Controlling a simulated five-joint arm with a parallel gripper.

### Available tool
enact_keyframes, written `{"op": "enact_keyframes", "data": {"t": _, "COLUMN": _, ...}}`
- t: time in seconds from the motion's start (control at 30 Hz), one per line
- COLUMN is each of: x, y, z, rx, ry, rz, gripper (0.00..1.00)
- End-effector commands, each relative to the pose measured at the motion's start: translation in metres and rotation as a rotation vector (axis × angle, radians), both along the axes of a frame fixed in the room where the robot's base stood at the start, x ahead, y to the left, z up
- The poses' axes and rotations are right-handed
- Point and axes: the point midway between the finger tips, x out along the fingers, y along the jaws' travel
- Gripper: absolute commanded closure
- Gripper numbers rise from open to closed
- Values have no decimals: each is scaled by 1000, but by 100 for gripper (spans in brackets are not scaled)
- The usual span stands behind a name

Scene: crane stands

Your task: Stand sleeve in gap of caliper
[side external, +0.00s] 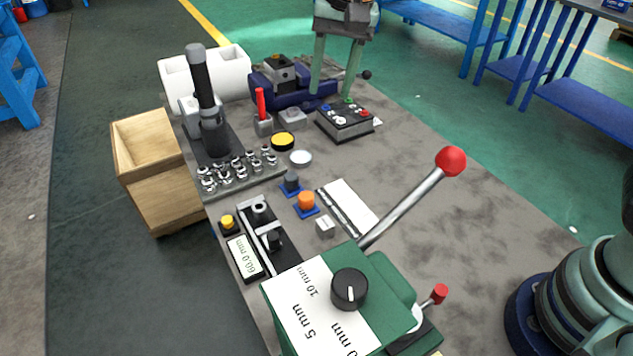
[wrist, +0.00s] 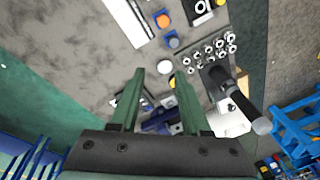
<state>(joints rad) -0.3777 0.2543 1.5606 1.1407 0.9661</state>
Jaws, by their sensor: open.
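The caliper (side external: 268,227) is a dark and silver rail with two raised jaws and a gap between them; its display (side external: 246,257) reads 60.0 mm. Part of it shows at the top edge of the wrist view (wrist: 201,8). Beside it are two small cylinders on blue bases, one orange (side external: 306,200) and one dark grey (side external: 291,181); I cannot tell for sure which thing is the sleeve. They also show in the wrist view, orange (wrist: 163,20) and grey (wrist: 172,41).
A green machine (side external: 385,275) with a red-knobbed lever (side external: 415,200) stands at the front. A rack of several metal collets (side external: 240,172), a tall black-handled press (side external: 205,95), a blue vise (side external: 290,90) and a button box (side external: 345,120) surround the middle.

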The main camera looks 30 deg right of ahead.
Motion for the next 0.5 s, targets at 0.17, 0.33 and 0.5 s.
{"op": "enact_keyframes", "data": {"t": 0.17, "x": -33, "y": -59, "z": 25, "rx": -26, "ry": -96, "rz": 136, "gripper": 53}}
{"op": "enact_keyframes", "data": {"t": 0.33, "x": -70, "y": -105, "z": 32, "rx": -77, "ry": -183, "rz": 268, "gripper": 53}}
{"op": "enact_keyframes", "data": {"t": 0.5, "x": -109, "y": -141, "z": 25, "rx": -150, "ry": -262, "rz": 393, "gripper": 53}}
